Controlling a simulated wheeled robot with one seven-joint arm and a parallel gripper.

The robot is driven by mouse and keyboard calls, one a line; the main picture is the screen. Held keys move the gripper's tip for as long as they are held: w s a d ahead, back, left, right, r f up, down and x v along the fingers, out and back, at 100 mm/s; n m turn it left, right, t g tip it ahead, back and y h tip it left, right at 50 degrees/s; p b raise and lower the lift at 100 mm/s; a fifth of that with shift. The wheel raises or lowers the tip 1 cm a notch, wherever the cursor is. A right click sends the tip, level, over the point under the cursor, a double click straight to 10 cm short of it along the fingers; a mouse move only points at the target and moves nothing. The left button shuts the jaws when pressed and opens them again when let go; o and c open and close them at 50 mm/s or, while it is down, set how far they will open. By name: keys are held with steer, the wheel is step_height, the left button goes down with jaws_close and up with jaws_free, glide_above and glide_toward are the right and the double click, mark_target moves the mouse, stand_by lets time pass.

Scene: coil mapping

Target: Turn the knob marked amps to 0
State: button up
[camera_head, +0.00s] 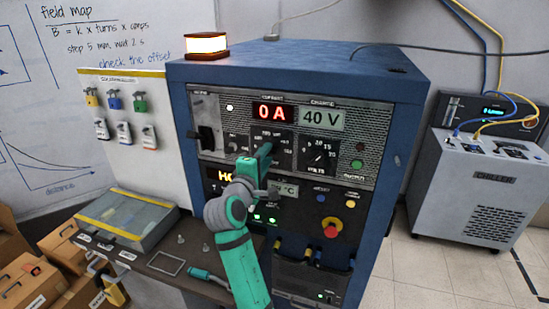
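The power supply panel (345,140) is on the front of a blue cabinet (388,200). A red current display (272,112) reads 0 A, and a voltage display (323,119) beside it reads 40 V. The volts knob (319,158) sits on a black dial plate under the voltage display. A second black dial plate (284,138) lies to its left, under the current display. My teal gripper (264,152) is in front of this plate and hides most of it, including its knob. I cannot tell whether the fingers are apart or touch the knob.
A red emergency button (331,227) is on the lower panel, right of my arm. A side table (165,268) with a grey case (128,220) is at left. Padlocks (113,99) hang on a board. A chiller (485,185) stands at right. Floor between it and the cabinet is clear.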

steer(key=v, duration=1)
steer(key=s+f+m+y, duration=0.2)
steer(key=s+f, duration=0.4)
steer(key=f, duration=0.4)
steer(key=s+f+m+g+y, duration=0.1)
steer(key=s+f+y, duration=0.1)
steer(key=s+f, duration=0.7)
steer(key=s+f+m+y, duration=0.2)
steer(key=s+f, duration=0.2)
steer(key=f, duration=0.8)
steer(key=s+d+f+m, duration=0.1)
steer(key=s+f+m, duration=0.2)
steer(key=s, duration=0.6)
steer(key=s+d+f+m, duration=0.1)
steer(key=s+f+m, duration=0.15)
steer(key=s, duration=0.55)
steer(key=s+d+r+m, duration=0.1)
steer(key=s+d+m, duration=0.1)
steer(key=s, duration=0.5)
steer(key=s+d+r+m, duration=0.2)
steer(key=s, duration=0.5)
steer(key=shift+g, duration=0.4)
